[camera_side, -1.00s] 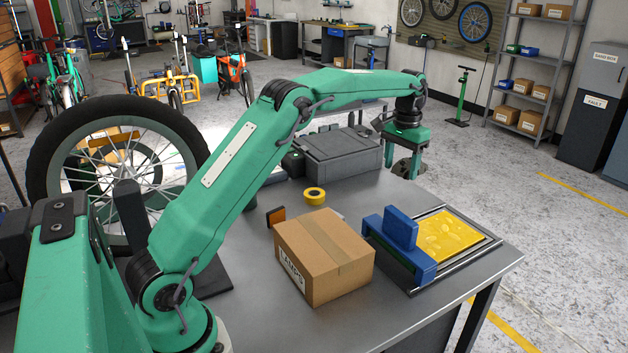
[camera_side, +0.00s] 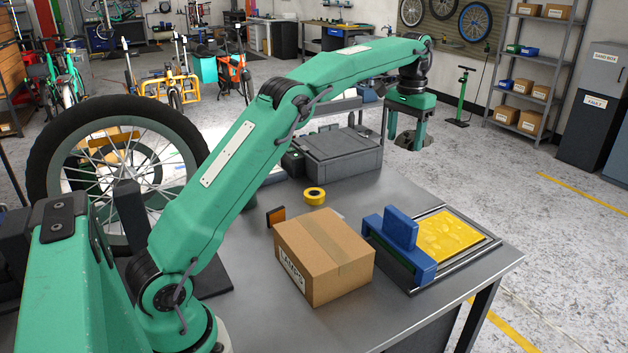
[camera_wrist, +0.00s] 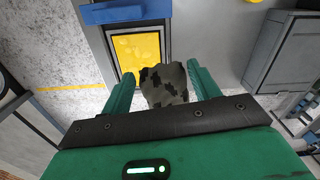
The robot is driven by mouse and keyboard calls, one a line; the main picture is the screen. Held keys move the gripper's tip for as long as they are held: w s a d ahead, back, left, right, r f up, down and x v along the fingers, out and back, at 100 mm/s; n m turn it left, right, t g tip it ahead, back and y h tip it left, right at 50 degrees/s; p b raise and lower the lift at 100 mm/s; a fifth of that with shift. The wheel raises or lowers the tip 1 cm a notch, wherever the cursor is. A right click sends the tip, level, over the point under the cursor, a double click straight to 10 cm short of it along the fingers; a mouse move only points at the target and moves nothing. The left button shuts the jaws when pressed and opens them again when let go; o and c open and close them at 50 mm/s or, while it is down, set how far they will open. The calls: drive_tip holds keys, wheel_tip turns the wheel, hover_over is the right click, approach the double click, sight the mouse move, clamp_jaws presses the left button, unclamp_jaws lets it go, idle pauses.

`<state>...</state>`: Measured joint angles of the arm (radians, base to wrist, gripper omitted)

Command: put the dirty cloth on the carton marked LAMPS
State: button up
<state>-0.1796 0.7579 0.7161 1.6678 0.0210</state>
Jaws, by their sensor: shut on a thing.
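The dirty cloth (camera_wrist: 165,86), grey with dark blotches, is pinched between the two green fingers of my gripper (camera_wrist: 161,74) in the wrist view. In the side view my gripper (camera_side: 409,138) is raised beyond the far right edge of the bench, and the cloth is mostly hidden between its fingers. The brown carton marked LAMPS (camera_side: 345,258) stands closed on the bench, near the middle, with its label on the left front face. Its taped top is bare. My gripper is well behind it and to its right. The carton does not show in the wrist view.
A blue clamp-like block (camera_side: 400,230) and a yellow sheet in a tray (camera_side: 475,257) are right of the carton. A grey case (camera_side: 340,157) stands at the bench's back, with a yellow tape roll (camera_side: 314,196) before it. A wheel (camera_side: 60,140) is at left.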

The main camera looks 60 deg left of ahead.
drive_tip(key=shift+s+d+r, duration=0.45)
drive_tip(key=shift+s+d, duration=0.15)
drive_tip(key=shift+s, duration=0.05)
drive_tip(key=s+d+r+m, duration=0.1)
drive_tip(key=s+d, duration=0.3)
drive_tip(key=s, duration=0.4)
drive_tip(key=s+d+r, duration=0.1)
drive_tip(key=s+d, duration=0.3)
drive_tip(key=s, duration=0.4)
drive_tip(key=s+d+f, duration=0.2)
drive_tip(key=s, duration=0.4)
drive_tip(key=s+d+f, duration=0.1)
drive_tip(key=s+f, duration=0.1)
drive_tip(key=s, duration=0.5)
drive_tip(key=shift+m, duration=0.4)
wheel_tip(320, 180, down, 5)
drive_tip(key=shift+w+r, duration=0.15)
hover_over(306, 243)
wheel_tip(306, 243, down, 7)
drive_tip(key=shift+r, duration=0.1)
drive_tip(key=shift+f, duration=2.05)
